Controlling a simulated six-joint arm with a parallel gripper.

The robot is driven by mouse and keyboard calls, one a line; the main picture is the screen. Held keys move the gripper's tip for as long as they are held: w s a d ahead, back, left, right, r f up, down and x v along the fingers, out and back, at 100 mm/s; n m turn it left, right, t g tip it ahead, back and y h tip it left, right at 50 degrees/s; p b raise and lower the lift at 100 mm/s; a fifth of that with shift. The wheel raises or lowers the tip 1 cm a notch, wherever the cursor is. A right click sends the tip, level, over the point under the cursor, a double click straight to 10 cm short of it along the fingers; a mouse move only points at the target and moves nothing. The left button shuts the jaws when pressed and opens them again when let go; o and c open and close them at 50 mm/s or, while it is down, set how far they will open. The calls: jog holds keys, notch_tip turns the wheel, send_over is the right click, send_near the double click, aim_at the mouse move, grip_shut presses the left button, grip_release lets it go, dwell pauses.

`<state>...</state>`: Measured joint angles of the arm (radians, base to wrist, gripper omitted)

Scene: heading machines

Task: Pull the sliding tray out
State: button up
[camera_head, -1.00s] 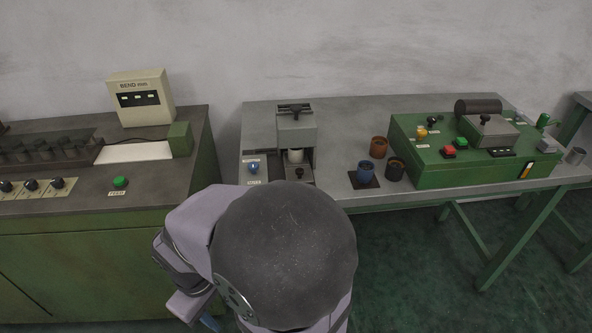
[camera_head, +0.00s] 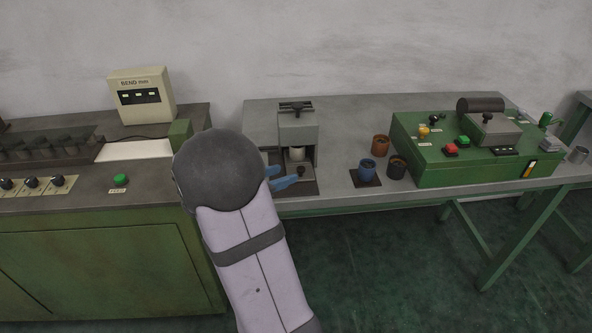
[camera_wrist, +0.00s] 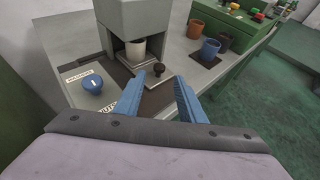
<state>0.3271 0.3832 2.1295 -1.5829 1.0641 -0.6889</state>
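The sliding tray (camera_wrist: 135,75) is a flat grey plate with a dark upright knob (camera_wrist: 158,70) at its front, low in the opening of the grey press (camera_head: 297,130). The knob also shows in the head view (camera_head: 301,169). A pale cup (camera_wrist: 135,49) stands at the back of the tray, under the press head. My gripper (camera_wrist: 164,84) has two blue fingers, spread apart with nothing between them. In the wrist view the knob lies just beyond the gap between the fingertips. In the head view the fingers (camera_head: 284,177) are at the press's front left; my arm hides the table edge there.
A blue knob (camera_wrist: 92,83) on a labelled panel sits left of the tray. A blue cup (camera_head: 366,171) on a dark mat, an orange cup (camera_head: 380,144) and a dark cup (camera_head: 397,166) stand to the right. A green machine (camera_head: 462,146) is farther right.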

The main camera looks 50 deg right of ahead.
aim_at(300, 168)
jog(key=shift+p+x, duration=0.4)
jog(key=shift+x, duration=3.3)
jog(key=shift+r, duration=0.1)
